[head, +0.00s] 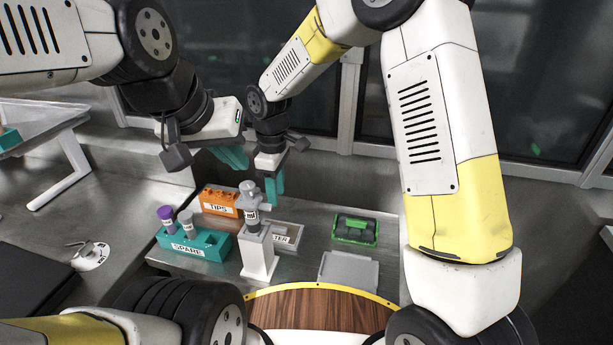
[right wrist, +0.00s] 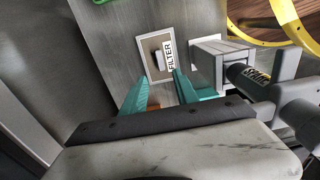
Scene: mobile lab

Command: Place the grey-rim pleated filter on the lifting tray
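I cannot make out a pleated filter with a grey rim for certain.
The grey stand (head: 258,256) carries an upright labelled device (head: 249,201). An orange TIPS box (head: 219,202) and a teal SPARE rack (head: 194,244) with capped tubes stand left. A green crate (head: 355,229) with dark contents stands right. A round wooden top (head: 320,311) is in front.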

